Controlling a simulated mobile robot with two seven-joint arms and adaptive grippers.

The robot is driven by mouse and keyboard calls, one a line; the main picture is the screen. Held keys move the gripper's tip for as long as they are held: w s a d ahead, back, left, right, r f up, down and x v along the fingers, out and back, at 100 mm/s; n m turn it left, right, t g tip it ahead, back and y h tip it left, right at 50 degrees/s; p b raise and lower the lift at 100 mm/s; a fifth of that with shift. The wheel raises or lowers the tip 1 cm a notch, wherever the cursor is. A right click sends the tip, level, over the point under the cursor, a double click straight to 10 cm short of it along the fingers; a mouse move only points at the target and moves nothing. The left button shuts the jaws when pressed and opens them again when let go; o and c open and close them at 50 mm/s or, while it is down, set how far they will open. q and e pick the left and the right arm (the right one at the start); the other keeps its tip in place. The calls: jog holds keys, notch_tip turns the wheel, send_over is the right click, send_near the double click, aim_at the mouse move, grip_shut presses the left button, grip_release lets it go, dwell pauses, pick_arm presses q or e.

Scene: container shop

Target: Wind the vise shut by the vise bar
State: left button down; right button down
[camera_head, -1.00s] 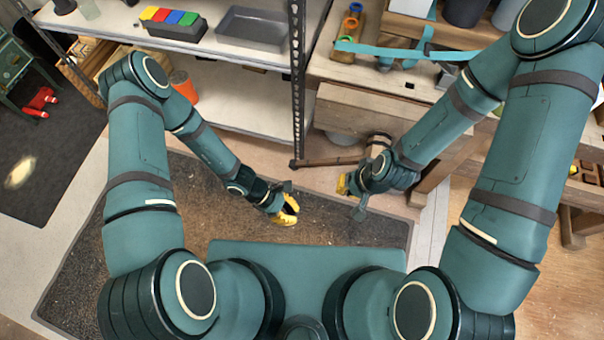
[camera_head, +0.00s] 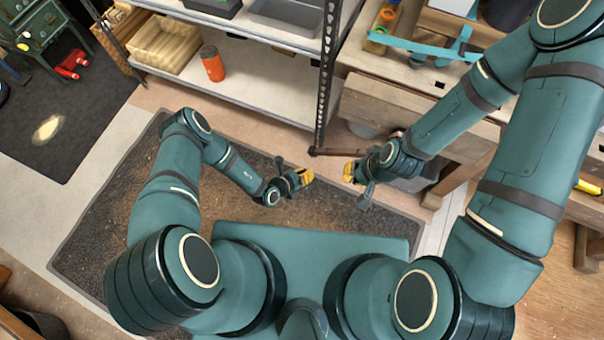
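The vise bar (camera_head: 332,152) is a thin dark brown bar with a knob at its left end. It lies roughly level in the picture, in front of the wooden workbench (camera_head: 400,104); its right part and the vise screw are largely hidden behind my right arm. My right gripper (camera_head: 349,173) has yellow fingertips just below the bar in the picture; I see no clear grip on it, and the finger gap does not show. My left gripper (camera_head: 306,177), also yellow-tipped, is left of the right one, below the bar's knob and apart from it. Its finger gap is too small to tell.
A metal shelf (camera_head: 255,88) with a dark upright post (camera_head: 327,75) stands just left of the bench. An orange container (camera_head: 212,64) and a wooden crate (camera_head: 165,45) are on its lower shelf. A dark floor mat (camera_head: 120,225) lies under my arms, with open floor left.

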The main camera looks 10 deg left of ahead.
pick_arm(q)
jog(key=b+x, duration=0.2)
jog(key=x, duration=0.4)
jog(key=shift+w+a+r, duration=0.2)
jog(key=shift+a+r, duration=0.3)
jog(key=shift+r, duration=0.25)
jog(key=shift+w+a+r, duration=0.25)
jog(key=shift+a+r, duration=0.25)
jog(key=shift+r, duration=0.3)
jog(key=shift+a, duration=0.1)
